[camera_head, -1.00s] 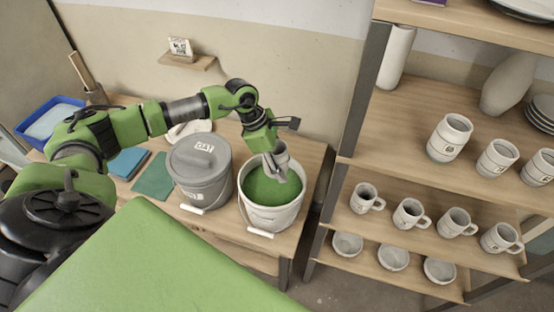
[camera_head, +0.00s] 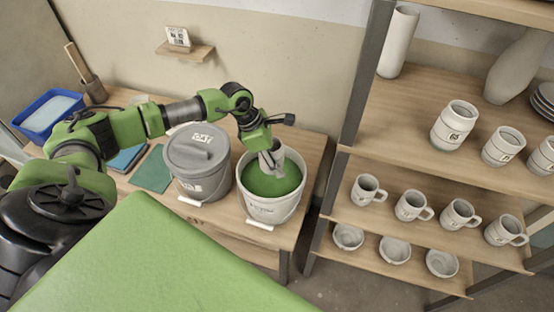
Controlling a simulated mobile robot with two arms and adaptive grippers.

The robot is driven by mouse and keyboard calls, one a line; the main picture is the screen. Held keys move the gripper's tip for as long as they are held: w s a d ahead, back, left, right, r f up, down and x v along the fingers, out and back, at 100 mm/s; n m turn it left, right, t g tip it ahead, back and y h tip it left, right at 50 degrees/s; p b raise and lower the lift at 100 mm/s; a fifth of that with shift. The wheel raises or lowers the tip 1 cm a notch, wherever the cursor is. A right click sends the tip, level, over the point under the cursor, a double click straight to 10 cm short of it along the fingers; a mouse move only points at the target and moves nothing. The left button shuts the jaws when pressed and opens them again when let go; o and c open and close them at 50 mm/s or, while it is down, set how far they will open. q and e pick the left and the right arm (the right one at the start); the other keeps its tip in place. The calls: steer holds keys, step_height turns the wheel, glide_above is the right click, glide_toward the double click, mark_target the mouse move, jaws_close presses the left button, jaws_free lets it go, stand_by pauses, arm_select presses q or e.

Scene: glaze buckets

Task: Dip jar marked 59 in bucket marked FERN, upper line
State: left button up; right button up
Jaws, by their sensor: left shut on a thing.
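The open bucket (camera_head: 263,210) stands on the wooden bench and is nearly full of green glaze (camera_head: 275,186). Its label is too small to read. My left gripper (camera_head: 271,162) points down inside the bucket's rim, at the far side of the glaze. It is shut on a pale grey jar (camera_head: 277,151), largely hidden by the fingers. The jar's mark cannot be read, and I cannot tell how deep it sits in the glaze. My right gripper is not in view.
A lidded grey bucket (camera_head: 197,167) stands close left of the open one. A blue tray (camera_head: 48,113) and a green cloth (camera_head: 152,170) lie further left. The shelf unit (camera_head: 410,80) at right holds jars (camera_head: 455,124), mugs (camera_head: 413,206) and bowls (camera_head: 394,249).

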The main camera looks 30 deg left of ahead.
arm_select(q)
steer(key=shift+f+b, duration=1.85)
steer(key=shift+f, duration=0.3)
step_height(320, 180, down, 8)
steer(key=b, duration=0.7)
steer(key=shift+f, duration=0.25)
steer(key=shift+b, duration=0.3)
stand_by(0.8)
